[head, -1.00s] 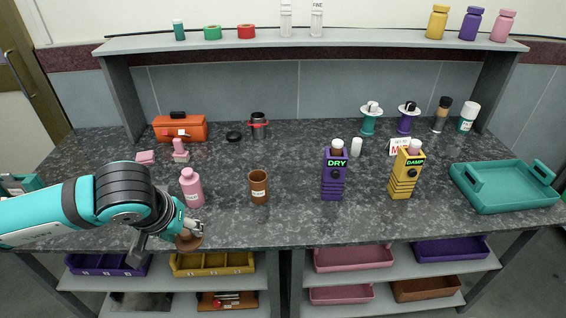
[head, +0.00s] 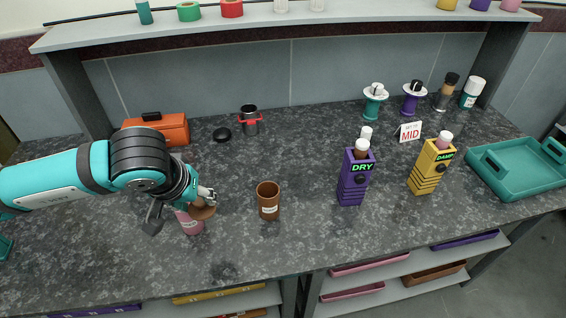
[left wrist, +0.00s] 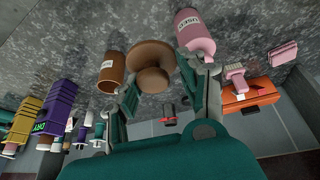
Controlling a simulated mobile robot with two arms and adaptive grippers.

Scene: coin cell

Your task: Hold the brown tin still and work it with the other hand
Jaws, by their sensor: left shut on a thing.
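The brown tin (head: 268,203) stands upright and open-topped on the dark speckled bench, with a pale label on its front. It also shows in the left wrist view (left wrist: 111,70). My left gripper (head: 207,199) is to the left of the tin, apart from it. It is shut on a brown round lid-like piece with a knob (left wrist: 152,62), which also shows in the head view (head: 203,211). In the head view this piece and the gripper partly cover a pink bottle (head: 191,225). My right gripper is not in view.
A purple DRY box (head: 352,180) and a yellow DAMP box (head: 430,168) stand to the right. A teal tray (head: 520,172) is at the far right. An orange box (head: 160,128) and a black-and-red cup (head: 249,121) stand behind. The bench in front of the tin is clear.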

